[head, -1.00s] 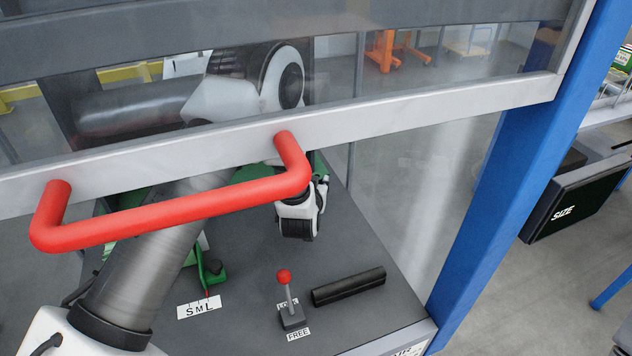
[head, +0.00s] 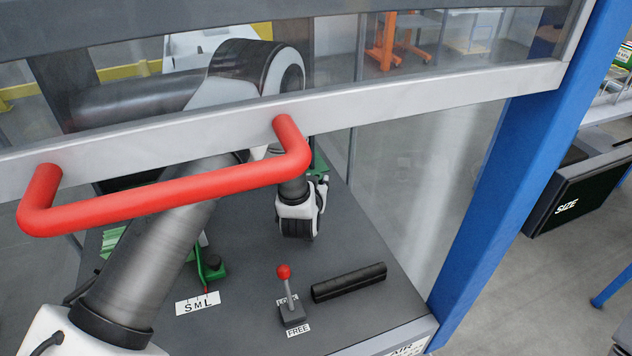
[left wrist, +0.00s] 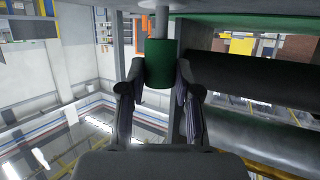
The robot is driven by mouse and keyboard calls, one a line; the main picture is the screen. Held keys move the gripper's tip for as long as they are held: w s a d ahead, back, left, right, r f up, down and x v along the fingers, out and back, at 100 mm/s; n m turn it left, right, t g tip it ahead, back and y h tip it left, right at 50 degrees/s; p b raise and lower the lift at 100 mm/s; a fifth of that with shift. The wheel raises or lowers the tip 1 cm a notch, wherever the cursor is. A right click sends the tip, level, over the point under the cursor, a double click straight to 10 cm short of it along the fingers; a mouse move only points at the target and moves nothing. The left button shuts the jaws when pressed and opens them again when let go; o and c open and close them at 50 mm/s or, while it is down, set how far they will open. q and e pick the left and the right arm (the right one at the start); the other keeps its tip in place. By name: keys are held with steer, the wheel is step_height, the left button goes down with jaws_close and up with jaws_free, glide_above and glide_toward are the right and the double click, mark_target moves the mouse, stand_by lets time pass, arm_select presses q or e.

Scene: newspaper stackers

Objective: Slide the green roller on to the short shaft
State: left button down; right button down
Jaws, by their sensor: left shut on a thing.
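The green roller (left wrist: 158,66) is between the two fingers of my left gripper (left wrist: 156,80) in the left wrist view, and the gripper is shut on it. A pale short shaft (left wrist: 161,20) stands in line with the roller's upper end. I cannot tell how far the shaft runs inside the roller. In the head view my left arm reaches behind the guard, and its white wrist end (head: 296,208) shows below the red handle. The roller and the fingertips cannot be made out there. My right gripper is not in view.
A guard with a red handle (head: 165,195) crosses the head view in front of my arm. A red-knobbed lever (head: 287,295) and a black bar (head: 348,283) are on the grey machine top. Large dark rollers (left wrist: 250,78) lie close right of the gripper in the wrist view.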

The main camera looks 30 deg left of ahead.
arm_select(q)
steer(key=shift+f, duration=0.45)
steer(key=c, duration=0.7)
jaws_free()
